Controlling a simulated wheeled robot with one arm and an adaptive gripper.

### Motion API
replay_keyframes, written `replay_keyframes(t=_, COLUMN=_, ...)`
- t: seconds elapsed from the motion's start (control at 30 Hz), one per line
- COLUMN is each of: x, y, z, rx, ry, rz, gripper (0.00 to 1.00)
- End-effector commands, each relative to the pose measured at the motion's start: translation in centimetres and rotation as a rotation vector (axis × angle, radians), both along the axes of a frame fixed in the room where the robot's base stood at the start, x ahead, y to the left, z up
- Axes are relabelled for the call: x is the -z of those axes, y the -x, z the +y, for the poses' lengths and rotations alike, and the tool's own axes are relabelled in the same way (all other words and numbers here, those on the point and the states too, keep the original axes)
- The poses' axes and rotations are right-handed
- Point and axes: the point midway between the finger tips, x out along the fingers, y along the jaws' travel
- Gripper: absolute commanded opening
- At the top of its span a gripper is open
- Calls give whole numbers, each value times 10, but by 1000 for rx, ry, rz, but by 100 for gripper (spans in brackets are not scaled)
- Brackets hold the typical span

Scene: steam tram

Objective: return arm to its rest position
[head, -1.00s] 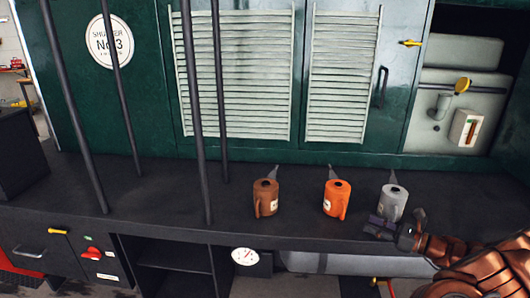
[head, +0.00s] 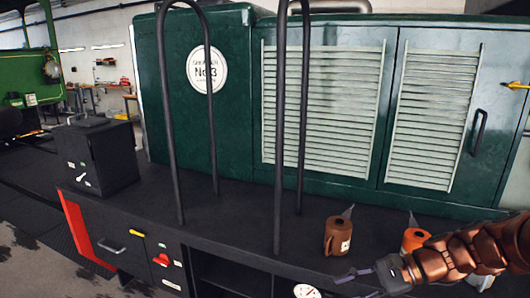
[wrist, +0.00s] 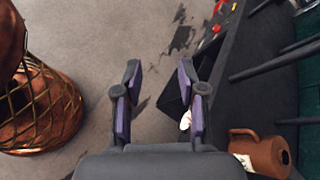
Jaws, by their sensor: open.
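My gripper (head: 362,283) is at the lower right of the head view, at the end of my copper-coloured arm, in front of the dark running board's edge. In the wrist view my gripper (wrist: 157,80) shows two purple-padded fingers spread apart with nothing between them. Bare floor lies below the fingers. A brown can (head: 338,236) stands upright on the running board, a little beyond my gripper; it also shows in the wrist view (wrist: 262,152), to the right and apart from the fingers. An orange can (head: 415,240) stands to its right, partly hidden by my arm.
The dark running board (head: 225,215) carries upright black handrails (head: 279,130) and a black box (head: 97,155) at left. The green tram body (head: 230,130) with louvred doors rises behind. A round white gauge (head: 306,291) is under the edge. Open floor (wrist: 110,35) shows in the wrist view.

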Motion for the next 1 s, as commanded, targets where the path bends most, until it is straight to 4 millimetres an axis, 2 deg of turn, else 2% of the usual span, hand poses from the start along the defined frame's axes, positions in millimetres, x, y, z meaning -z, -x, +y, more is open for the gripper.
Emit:
replay_keyframes(t=0.03, x=-3, y=12, z=13, rx=-58, ry=44, rz=-21, gripper=40)
replay_keyframes(t=0.2, x=0, y=55, z=45, rx=-241, ry=182, rz=-78, gripper=40)
replay_keyframes(t=0.43, x=6, y=115, z=66, rx=-479, ry=368, rz=-159, gripper=40)
replay_keyframes(t=0.67, x=14, y=170, z=63, rx=-703, ry=552, rz=-238, gripper=40)
replay_keyframes(t=1.0, x=23, y=232, z=29, rx=-987, ry=808, rz=-347, gripper=40)
